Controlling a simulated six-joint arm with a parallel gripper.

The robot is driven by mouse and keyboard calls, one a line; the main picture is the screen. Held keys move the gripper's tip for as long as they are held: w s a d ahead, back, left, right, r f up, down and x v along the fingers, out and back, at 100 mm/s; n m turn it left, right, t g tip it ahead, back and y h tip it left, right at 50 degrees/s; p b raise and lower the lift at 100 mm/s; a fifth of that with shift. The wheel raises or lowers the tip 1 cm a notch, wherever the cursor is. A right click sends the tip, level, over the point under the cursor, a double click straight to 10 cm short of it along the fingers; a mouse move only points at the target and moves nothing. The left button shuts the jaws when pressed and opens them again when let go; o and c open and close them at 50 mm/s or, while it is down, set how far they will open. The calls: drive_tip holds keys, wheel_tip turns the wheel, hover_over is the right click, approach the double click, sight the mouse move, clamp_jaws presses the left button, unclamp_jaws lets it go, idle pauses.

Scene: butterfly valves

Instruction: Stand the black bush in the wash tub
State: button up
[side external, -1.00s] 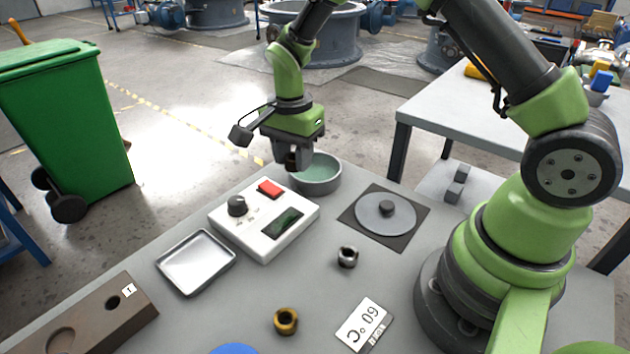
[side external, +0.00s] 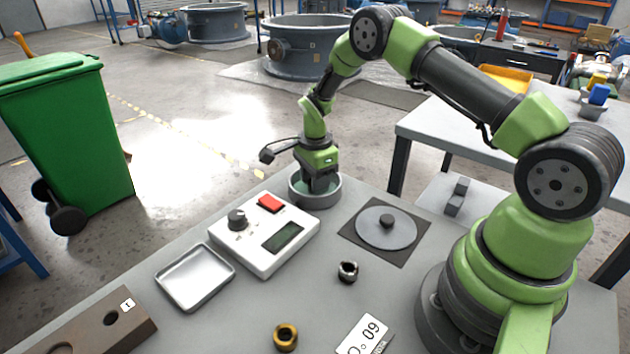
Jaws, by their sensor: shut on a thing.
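The wash tub (side external: 333,201) is a round grey tub with a pale green inside, at the far edge of the bench. My gripper (side external: 318,190) points down inside the tub, its fingertips below the rim. It is shut on a dark thing, taken to be the black bush, which the fingers and tub wall hide. I cannot tell whether the bush touches the tub floor.
A white box with a knob and red button (side external: 264,236) stands just in front of the tub. A round plate on a dark mat (side external: 385,228) lies to the right. A steel ring (side external: 348,271), brass ring (side external: 285,337), metal tray (side external: 194,277) and brown block (side external: 95,325) lie nearer.

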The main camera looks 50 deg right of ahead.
drive_tip(key=shift+f, duration=0.2)
drive_tip(key=shift+f, duration=0.15)
drive_tip(key=o, duration=1)
drive_tip(key=shift+c, duration=0.2)
